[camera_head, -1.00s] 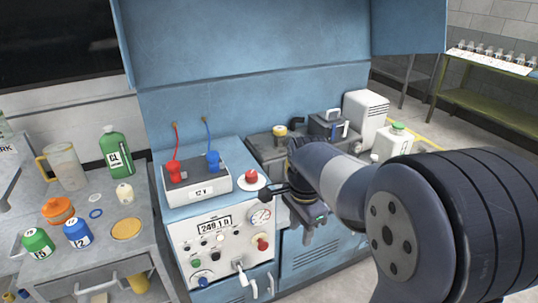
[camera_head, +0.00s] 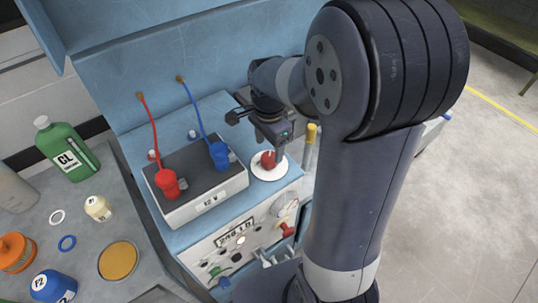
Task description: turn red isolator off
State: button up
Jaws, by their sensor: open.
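A red knob (camera_head: 268,160) sits on a round white plate (camera_head: 258,172) on the blue cabinet top, right of the 12 V battery box. A second red handle (camera_head: 287,229) is on the front panel, below the gauge. I cannot tell from labels which one is the isolator. My gripper (camera_head: 258,138) is open, just behind and above the red knob on the plate. One finger reaches left; the other hangs close to the knob's right side. Contact cannot be told.
The battery box (camera_head: 205,200) with red and blue clamps and cables stands just left. A yellow-topped handle (camera_head: 311,133) is close to the right of my gripper. A green CL bottle (camera_head: 67,150) and small containers stand on the left bench. My arm hides the right side.

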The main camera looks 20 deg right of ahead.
aim_at(269, 156)
notch_tip(269, 156, down, 5)
jog(key=shift+r, duration=0.1)
dwell(0.3)
jog(key=c, duration=1)
